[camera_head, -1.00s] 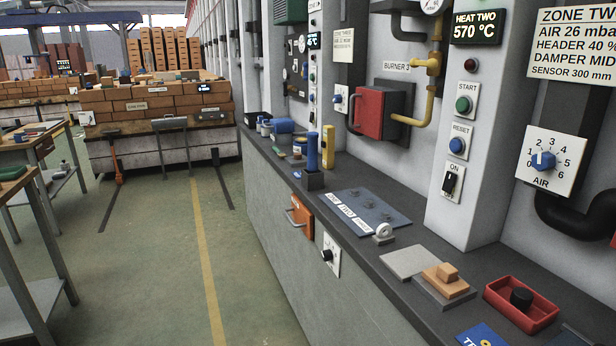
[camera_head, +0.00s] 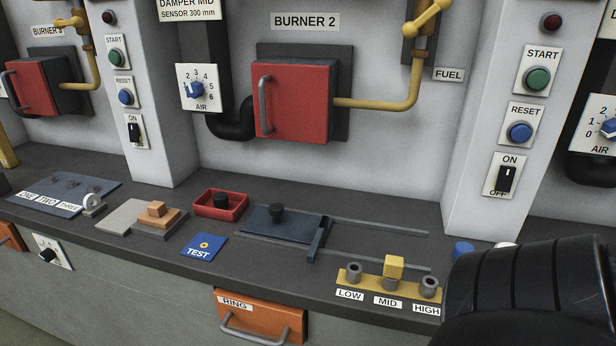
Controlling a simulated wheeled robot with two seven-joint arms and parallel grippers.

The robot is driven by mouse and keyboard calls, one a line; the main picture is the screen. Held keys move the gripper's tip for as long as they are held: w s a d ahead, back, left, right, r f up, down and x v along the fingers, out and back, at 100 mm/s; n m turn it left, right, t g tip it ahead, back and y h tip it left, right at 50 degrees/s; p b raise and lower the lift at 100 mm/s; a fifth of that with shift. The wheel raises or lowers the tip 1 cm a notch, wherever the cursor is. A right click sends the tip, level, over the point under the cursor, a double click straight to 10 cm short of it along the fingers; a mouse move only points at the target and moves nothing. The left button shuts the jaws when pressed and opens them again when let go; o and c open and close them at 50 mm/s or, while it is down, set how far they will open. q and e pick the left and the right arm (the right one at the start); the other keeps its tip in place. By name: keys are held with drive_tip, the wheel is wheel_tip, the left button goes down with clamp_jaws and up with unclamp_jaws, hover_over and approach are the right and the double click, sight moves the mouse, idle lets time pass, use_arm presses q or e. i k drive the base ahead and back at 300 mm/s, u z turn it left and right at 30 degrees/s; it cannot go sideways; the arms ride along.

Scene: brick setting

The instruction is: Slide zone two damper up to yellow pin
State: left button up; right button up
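A yellow pin (camera_head: 394,268) with a block-shaped head stands at MID on a yellow strip (camera_head: 372,283), between the grey sockets LOW and HIGH. The cross bar is left of the pin, with a clear gap. A large black rounded part, seemingly of my arm, fills the lower right. Neither gripper's fingers show.
A red tray (camera_head: 241,205) with a black knob, a blue TEST card (camera_head: 205,247) and an orange block on a plate (camera_head: 157,215) lie left of the damper. The rails (camera_head: 385,230) right of it look clear. A blue round object (camera_head: 463,252) stands by the black part.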

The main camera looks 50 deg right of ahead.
sight(272, 222)
drive_tip(key=k, duration=0.65)
drive_tip(key=u, duration=1)
drive_tip(key=i, duration=0.8)
drive_tip(key=z, duration=2.8)
drive_tip(key=i, duration=0.5)
drive_tip(key=u, duration=0.1)
